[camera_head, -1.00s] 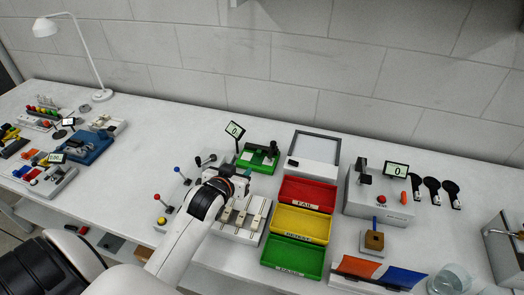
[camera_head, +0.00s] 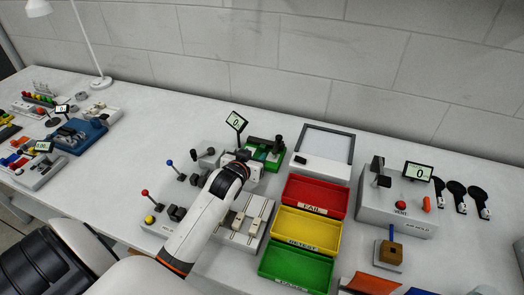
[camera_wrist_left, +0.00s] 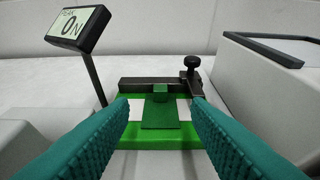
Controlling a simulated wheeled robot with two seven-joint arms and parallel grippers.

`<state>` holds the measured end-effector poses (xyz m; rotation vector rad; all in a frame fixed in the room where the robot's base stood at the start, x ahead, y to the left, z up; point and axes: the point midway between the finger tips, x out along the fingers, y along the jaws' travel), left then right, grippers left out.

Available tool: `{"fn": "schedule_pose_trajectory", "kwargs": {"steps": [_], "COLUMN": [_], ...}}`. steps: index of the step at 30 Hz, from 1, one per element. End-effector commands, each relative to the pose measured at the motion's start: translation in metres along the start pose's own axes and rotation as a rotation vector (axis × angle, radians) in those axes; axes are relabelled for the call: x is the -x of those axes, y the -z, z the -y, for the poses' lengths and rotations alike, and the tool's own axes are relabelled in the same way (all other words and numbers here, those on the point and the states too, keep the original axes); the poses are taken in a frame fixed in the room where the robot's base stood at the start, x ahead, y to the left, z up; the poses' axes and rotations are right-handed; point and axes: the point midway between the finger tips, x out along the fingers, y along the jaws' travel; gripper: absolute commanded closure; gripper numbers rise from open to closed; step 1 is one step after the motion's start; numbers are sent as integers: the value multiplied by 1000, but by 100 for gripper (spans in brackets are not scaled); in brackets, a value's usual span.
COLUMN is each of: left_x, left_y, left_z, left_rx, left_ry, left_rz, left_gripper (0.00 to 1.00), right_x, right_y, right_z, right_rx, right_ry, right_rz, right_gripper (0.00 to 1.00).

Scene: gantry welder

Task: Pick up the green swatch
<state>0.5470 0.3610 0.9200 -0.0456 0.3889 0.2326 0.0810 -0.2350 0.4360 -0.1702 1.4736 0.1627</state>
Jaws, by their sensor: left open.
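The green swatch (camera_wrist_left: 160,115) is a small dark green strip in the left wrist view. It lies across a white band in the middle of a bright green fixture (camera_wrist_left: 132,142), with its far end at a dark clamp bar (camera_wrist_left: 135,84). The fixture also shows in the head view (camera_head: 273,163), partly hidden by my left gripper (camera_head: 250,168). My left gripper's teal ribbed fingers stand open in the left wrist view (camera_wrist_left: 158,130), one on each side of the swatch, with a gap to it. The swatch cannot be made out in the head view. My right gripper is not in view.
A small screen (camera_wrist_left: 80,28) on a thin post stands left of the fixture. A grey-framed panel (camera_head: 323,150) stands to the right. Red (camera_head: 315,194), yellow and green trays sit nearby. A slider box (camera_head: 243,217) and levers lie close to my arm.

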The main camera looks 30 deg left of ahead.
Motion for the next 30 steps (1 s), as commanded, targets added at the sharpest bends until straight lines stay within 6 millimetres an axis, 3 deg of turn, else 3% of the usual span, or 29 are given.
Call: {"fn": "schedule_pose_trajectory", "kwargs": {"steps": [19, 28, 30], "left_x": [-64, -69, -69], "left_y": [8, 9, 9], "left_z": [1, 1, 1], "left_rx": [1, 0, 0], "left_ry": [0, 1, 1], "left_rz": [0, -1, -1], "left_gripper": [56, 56, 65], "right_x": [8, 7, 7], "right_y": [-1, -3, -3], "right_z": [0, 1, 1], "right_rx": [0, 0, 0], "right_ry": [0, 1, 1], "right_rz": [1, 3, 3], "right_gripper": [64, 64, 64]}}
